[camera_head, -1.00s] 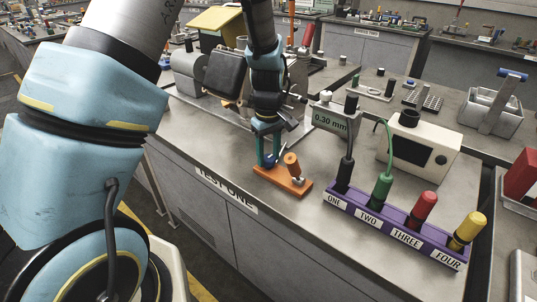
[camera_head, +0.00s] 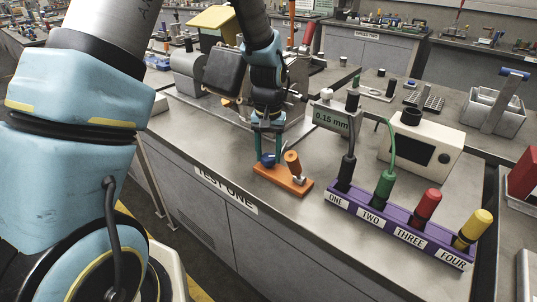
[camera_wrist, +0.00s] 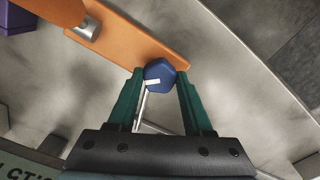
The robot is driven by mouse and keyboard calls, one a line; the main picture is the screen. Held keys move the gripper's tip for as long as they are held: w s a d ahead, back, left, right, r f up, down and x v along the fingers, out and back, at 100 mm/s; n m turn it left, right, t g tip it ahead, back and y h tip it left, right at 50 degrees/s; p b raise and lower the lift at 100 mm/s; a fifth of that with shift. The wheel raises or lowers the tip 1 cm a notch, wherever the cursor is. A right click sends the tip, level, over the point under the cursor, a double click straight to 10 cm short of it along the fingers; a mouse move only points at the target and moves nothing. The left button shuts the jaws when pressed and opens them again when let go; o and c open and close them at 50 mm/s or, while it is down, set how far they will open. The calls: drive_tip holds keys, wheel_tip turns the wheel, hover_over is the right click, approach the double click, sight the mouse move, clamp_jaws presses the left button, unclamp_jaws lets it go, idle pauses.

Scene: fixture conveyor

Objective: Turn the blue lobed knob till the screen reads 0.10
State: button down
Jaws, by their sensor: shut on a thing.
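The blue lobed knob (camera_wrist: 160,74) sits at one end of an orange base (camera_wrist: 128,38) in the wrist view, with a white mark on its top. My gripper (camera_wrist: 160,88) has its two green fingers on either side of the knob, shut on it. In the head view the knob (camera_head: 268,160) shows partly behind my gripper (camera_head: 268,155), on the orange base (camera_head: 280,179) near the bench's front edge. The screen (camera_head: 332,119) behind it reads 0.15 mm.
An orange cylinder (camera_head: 292,160) stands on the same base, close right of my gripper. A purple block (camera_head: 398,232) with several coloured plugs lies to the right, with cables rising from it. A cream box (camera_head: 420,140) stands behind.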

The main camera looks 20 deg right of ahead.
sight(268, 157)
drive_tip(key=shift+m, duration=1.2)
drive_tip(key=shift+c, duration=1.5)
unclamp_jaws()
wheel_tip(268, 157, up, 11)
drive_tip(key=b, duration=0.2)
drive_tip(key=shift+b, duration=0.3)
drive_tip(key=shift+f, duration=0.1)
